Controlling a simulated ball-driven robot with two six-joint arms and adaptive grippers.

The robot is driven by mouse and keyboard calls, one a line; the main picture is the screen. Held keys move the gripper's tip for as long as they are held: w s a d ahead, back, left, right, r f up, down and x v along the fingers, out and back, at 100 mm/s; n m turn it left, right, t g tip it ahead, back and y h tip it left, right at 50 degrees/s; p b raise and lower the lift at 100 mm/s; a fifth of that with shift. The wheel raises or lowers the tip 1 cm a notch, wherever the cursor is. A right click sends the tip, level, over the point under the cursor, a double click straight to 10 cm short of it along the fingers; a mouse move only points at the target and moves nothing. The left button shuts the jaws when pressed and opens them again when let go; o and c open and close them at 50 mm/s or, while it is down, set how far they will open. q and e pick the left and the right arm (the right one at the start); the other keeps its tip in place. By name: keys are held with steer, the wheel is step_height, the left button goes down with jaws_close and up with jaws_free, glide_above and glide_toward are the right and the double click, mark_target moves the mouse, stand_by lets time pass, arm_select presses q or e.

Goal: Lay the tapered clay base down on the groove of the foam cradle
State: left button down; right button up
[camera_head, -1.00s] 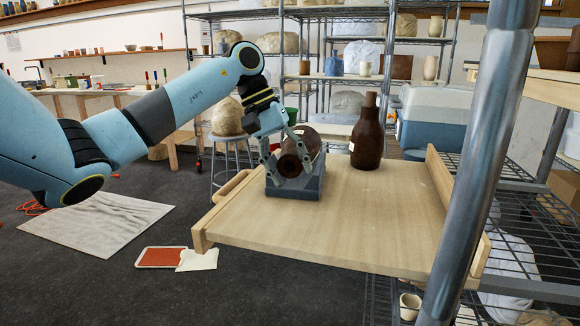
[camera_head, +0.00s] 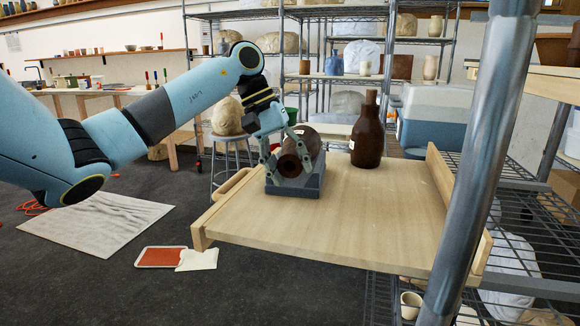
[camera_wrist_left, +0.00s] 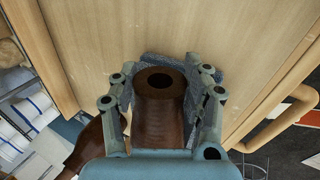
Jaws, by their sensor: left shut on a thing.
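The tapered clay base (camera_head: 307,145) is dark brown, with a round hole in its near end and a small pale label on top. It lies on its side at the grey foam cradle (camera_head: 295,189) on the wooden board. My left gripper (camera_head: 288,162) is shut on the base, with a finger on each side. In the left wrist view the base (camera_wrist_left: 160,118) sits between the fingers, with the speckled grey cradle (camera_wrist_left: 188,66) behind it. The groove is mostly hidden, so full contact is hard to tell. My right gripper is not in view.
A brown bottle (camera_head: 367,138) stands upright to the right of the cradle. The wooden board (camera_head: 350,225) is clear in front and to the right, with raised ends. A metal post (camera_head: 490,165) crosses the view at the right. A stool (camera_head: 232,147) stands behind left.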

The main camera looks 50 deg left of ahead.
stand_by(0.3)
arm_select(q)
steer(key=c, duration=0.5)
jaws_free()
steer(key=shift+f, duration=0.15)
steer(key=shift+r+p, duration=0.5)
steer(key=shift+r, duration=2.2)
steer(key=shift+r+p, duration=0.8)
steer(key=shift+r, duration=1.6)
